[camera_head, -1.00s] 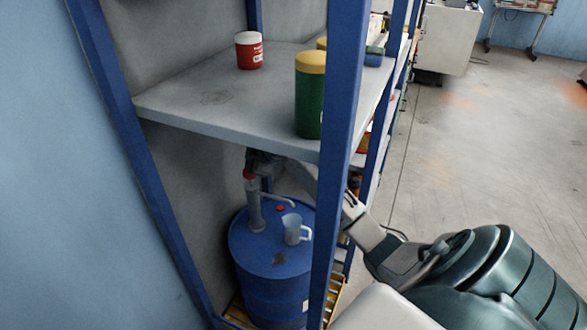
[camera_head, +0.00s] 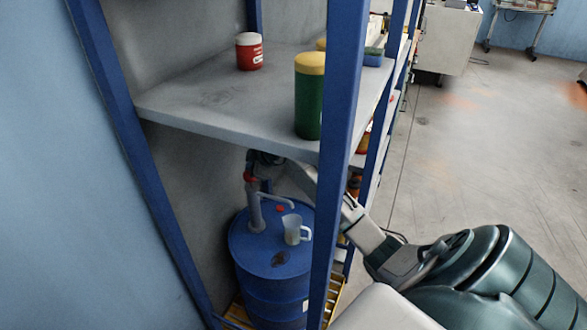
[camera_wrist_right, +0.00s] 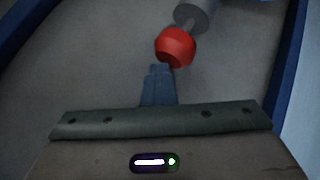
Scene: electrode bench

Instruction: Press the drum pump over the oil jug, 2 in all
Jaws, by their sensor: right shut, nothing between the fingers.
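The blue drum (camera_head: 262,262) stands under the shelf. The grey drum pump (camera_head: 256,214) rises from its top, with a red knob (camera_head: 250,177) that also shows in the wrist view (camera_wrist_right: 175,46). The pump's spout reaches right, toward the clear grey oil jug (camera_head: 297,230) standing on the drum lid. My right gripper (camera_head: 252,168) is at the pump's top, partly hidden by the shelf edge. In the wrist view its closed fingers (camera_wrist_right: 158,72) point at the red knob and end at its edge. I cannot tell if they touch. My left gripper is out of view.
The grey shelf (camera_head: 190,118) sits just above my right gripper and holds a red can (camera_head: 249,52) and a green canister with a yellow lid (camera_head: 309,98). A blue rack post (camera_head: 335,150) stands in front of my right arm. Open floor lies right.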

